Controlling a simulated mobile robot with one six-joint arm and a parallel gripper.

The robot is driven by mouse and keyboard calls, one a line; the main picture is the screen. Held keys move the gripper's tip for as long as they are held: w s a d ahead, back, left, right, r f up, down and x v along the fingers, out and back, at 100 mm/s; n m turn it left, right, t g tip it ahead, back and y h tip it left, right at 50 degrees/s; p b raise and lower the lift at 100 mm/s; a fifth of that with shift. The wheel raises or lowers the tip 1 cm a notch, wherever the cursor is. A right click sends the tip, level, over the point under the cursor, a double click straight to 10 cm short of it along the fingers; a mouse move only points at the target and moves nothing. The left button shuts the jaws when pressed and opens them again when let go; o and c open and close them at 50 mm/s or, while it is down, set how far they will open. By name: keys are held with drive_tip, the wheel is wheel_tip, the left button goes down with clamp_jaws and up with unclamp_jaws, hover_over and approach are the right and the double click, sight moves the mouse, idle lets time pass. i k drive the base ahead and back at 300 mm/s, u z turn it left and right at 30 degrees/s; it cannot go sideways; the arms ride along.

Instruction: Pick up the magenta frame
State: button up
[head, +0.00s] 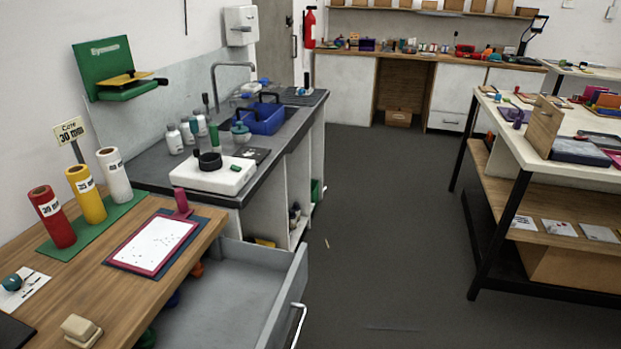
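The magenta frame (177,247) lies flat on the wooden worktop (90,285) in the left foreground. It surrounds a white sheet (154,243) with small dark marks and rests on a dark blue mat (118,266). A magenta upright piece (182,201) stands at the frame's far edge; I cannot tell whether it is joined to the frame. My gripper is not in view.
Red (52,222), yellow (86,199) and white (114,178) rolls stand on a green mat (70,247) left of the frame. A beige block (81,329) lies nearer. An open grey drawer (230,290) projects below the worktop. The floor (390,230) is mostly clear.

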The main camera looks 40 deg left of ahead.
sight(151, 247)
drive_tip(key=z, duration=0.05)
drive_tip(key=i, duration=2.15)
drive_tip(key=u, duration=0.85)
drive_tip(key=k, duration=0.05)
drive_tip(key=u, duration=2.65)
drive_tip(key=i, duration=1.5)
drive_tip(key=u, duration=0.05)
